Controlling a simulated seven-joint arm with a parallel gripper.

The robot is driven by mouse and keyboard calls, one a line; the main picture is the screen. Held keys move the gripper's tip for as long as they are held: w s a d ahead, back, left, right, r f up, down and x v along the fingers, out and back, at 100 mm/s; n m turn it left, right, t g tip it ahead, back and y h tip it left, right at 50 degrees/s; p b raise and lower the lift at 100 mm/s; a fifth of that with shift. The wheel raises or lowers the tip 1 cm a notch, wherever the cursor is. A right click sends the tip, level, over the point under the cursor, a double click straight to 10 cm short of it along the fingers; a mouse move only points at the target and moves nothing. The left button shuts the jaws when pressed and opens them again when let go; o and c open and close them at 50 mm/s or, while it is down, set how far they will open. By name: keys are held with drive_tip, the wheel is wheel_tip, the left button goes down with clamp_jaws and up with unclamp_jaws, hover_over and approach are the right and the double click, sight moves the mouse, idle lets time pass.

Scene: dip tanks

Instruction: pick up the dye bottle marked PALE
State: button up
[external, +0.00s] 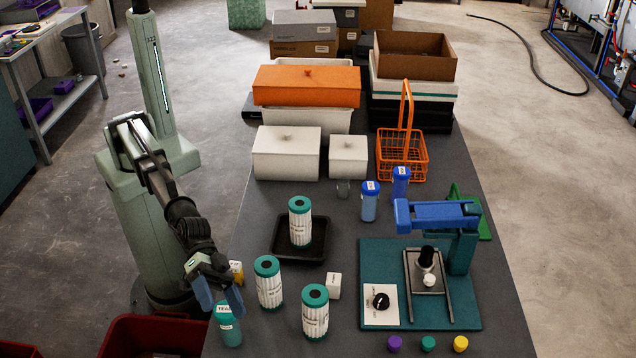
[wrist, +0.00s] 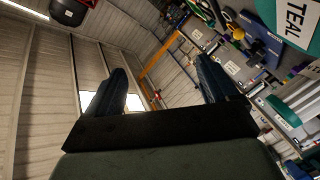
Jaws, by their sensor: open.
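I cannot read the word PALE on any bottle. Two blue bottles, a front one (external: 369,203) and a back one (external: 401,184), stand upright near the table's middle; their labels are too small to read. A teal bottle (external: 228,328) stands at the near left edge; its TEAL label (wrist: 296,22) also shows at the top right of the wrist view. My gripper (external: 219,293) is open and empty, low at the table's left edge, close by the teal bottle and far from the blue ones. Its two blue fingers (wrist: 165,88) show apart in the wrist view.
Several white cartridges with green caps (external: 268,285) stand right of my gripper, one in a black tray (external: 287,255). A small yellow item (external: 237,270) is close behind my gripper. An orange basket (external: 402,160) and a blue-armed stand (external: 461,245) flank the blue bottles.

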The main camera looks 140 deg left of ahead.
drive_tip(key=w+a+g+y, duration=0.2)
drive_tip(key=a+g, duration=0.1)
drive_tip(key=a, duration=1.3)
drive_tip(key=g+y, duration=0.5)
drive_tip(key=g, duration=0.4)
approach(370, 193)
drive_tip(key=s+a+r, duration=0.1)
drive_tip(key=s+a, duration=0.1)
drive_tip(key=x, duration=0.7)
drive_tip(key=shift+s, duration=0.2)
drive_tip(key=shift+d+x, duration=0.15)
drive_tip(key=shift+x, duration=1.35)
drive_tip(key=shift+d+x, duration=0.15)
drive_tip(key=shift+x, duration=1.4)
drive_tip(key=shift+s+f, duration=0.15)
drive_tip(key=shift+c, duration=0.4)
